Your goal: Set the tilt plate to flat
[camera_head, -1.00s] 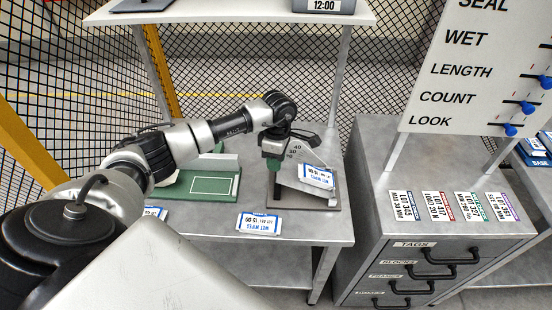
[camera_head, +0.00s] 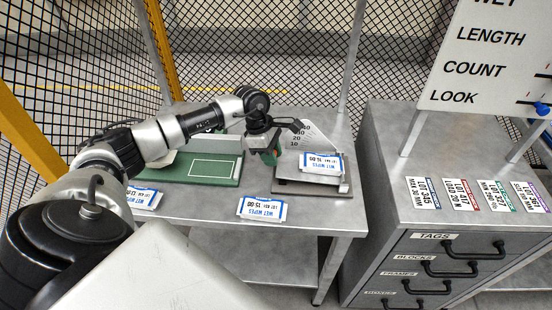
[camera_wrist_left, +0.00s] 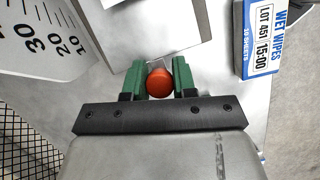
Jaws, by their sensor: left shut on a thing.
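The tilt plate (camera_head: 290,168) is a grey plate over a dark base, on the table at the middle of the head view. It lies low, close to the base; I cannot tell whether it is exactly level. A pale angle scale (camera_head: 297,134) with numbers from 10 up stands behind it and also shows in the left wrist view (camera_wrist_left: 45,30). My left gripper (camera_head: 270,157) is at the plate's left side. Its green fingers (camera_wrist_left: 159,80) are shut around a red-orange knob (camera_wrist_left: 160,84). My right gripper is not in view.
A wet wipes pack (camera_head: 322,163) is at the plate. Another pack (camera_head: 262,208) lies at the table's front edge, and one more (camera_head: 143,198) is left of it. A green board (camera_head: 205,170) is left of the plate. A drawer cabinet (camera_head: 440,215) stands right, across a gap.

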